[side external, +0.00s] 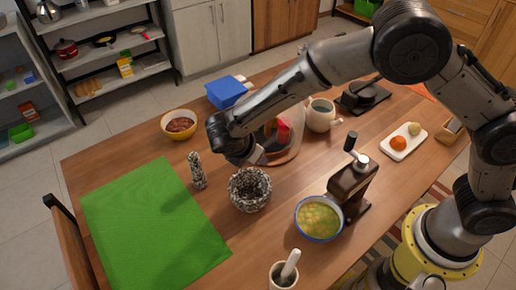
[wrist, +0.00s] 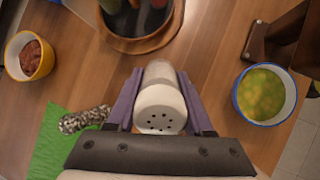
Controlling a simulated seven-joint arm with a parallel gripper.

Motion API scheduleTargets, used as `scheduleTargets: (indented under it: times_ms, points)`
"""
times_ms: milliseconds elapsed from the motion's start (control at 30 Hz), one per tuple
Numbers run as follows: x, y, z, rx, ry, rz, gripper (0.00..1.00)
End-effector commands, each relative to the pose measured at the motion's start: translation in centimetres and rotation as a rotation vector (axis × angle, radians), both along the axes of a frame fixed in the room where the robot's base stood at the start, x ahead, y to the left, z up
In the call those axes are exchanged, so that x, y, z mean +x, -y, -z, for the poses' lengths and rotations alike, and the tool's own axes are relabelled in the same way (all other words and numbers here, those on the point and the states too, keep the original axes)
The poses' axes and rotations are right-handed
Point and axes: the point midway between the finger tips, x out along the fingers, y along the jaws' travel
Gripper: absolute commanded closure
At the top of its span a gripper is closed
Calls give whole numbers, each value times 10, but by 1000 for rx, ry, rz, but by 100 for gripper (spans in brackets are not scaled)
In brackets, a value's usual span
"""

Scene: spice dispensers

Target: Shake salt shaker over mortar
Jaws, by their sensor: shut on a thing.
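My gripper (side external: 256,156) is above the table near its middle, a little behind and above a speckled grey stone bowl (side external: 250,199) that looks like the mortar. In the wrist view my gripper (wrist: 160,80) is shut on the white salt shaker (wrist: 161,108), with a purple finger on either side. The shaker's cap with dark holes faces the camera. In the side view I cannot make out the shaker clearly. A speckled pestle-like piece (side external: 198,171) stands left of the bowl; it also shows in the wrist view (wrist: 85,120). The bowl is hidden in the wrist view.
A green cloth (side external: 150,228) lies at left. A bowl of soup (side external: 319,219) and a dark grinder (side external: 352,182) stand right. A glass vessel (side external: 290,145) is close behind my gripper. A yellow bowl (side external: 180,126) sits behind left. A white cup (side external: 284,277) is in front.

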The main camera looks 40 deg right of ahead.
Motion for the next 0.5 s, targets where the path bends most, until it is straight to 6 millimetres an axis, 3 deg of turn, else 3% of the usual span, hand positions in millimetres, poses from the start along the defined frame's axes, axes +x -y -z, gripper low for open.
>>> scheduleTargets:
  times_ms: [500]
  points:
    - [11, 19, 18, -642, 369, -5, 100]
